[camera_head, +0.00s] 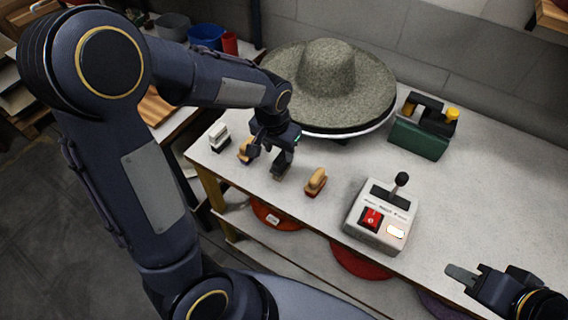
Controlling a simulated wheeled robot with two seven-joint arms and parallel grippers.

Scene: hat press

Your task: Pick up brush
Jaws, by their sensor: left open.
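A small wooden brush (316,182) lies on the white worktable, left of the control box. Another small wooden-topped piece (244,152), seemingly a similar brush, is partly covered by a finger of my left gripper. My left gripper (268,162) is open and points down over the table's left part, with its fingers spread. The first brush is to its right and apart from it. Whether the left fingers touch the covered piece I cannot tell. My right gripper (467,275) is at the lower right, away from the brushes; its jaw opening is unclear.
A grey felt hat (327,85) rests on a round plate at the back. A control box (381,216) with a lever and red switch stands front centre. A green device (421,130) stands behind it. A small whitish block (219,137) is at the left edge. The right tabletop is clear.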

